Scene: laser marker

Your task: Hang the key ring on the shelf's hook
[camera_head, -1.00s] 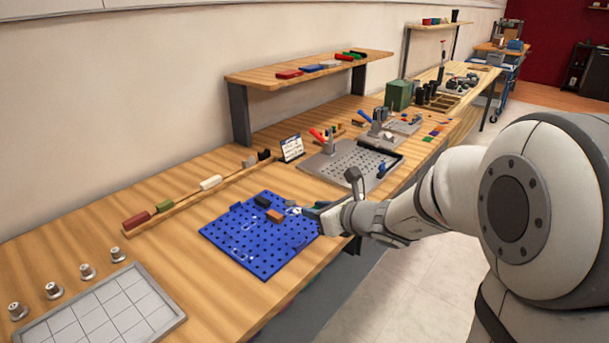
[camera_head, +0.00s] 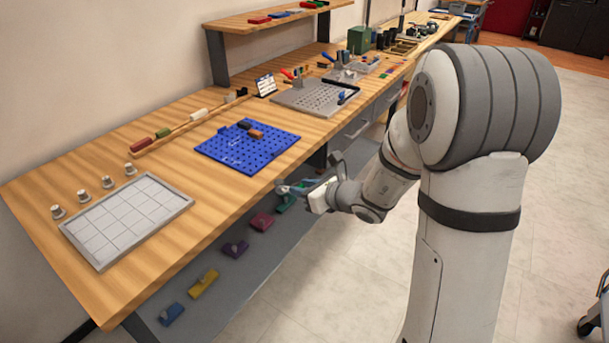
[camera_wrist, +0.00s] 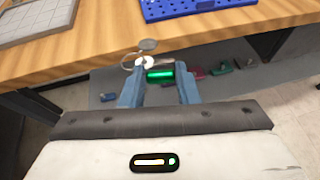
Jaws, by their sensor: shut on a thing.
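My gripper (camera_head: 290,188) is in front of the workbench's front edge, close to the blue pegboard's near corner. In the wrist view, its two blue fingers (camera_wrist: 158,80) are shut on the key ring. The key ring's thin loop (camera_wrist: 128,62) and round grey tag (camera_wrist: 148,45) stick out past the fingertips, with a pale piece beside them. A bright green strip shows between the fingers; I cannot tell what it belongs to. In the head view the key ring is too small to make out. A raised wooden shelf (camera_head: 262,22) stands at the back; no hook is clear on it.
The blue pegboard (camera_head: 235,160) and grey tray (camera_head: 165,205) lie on the bench (camera_head: 130,265). The floor (camera_head: 310,285) beside the bench is clear.

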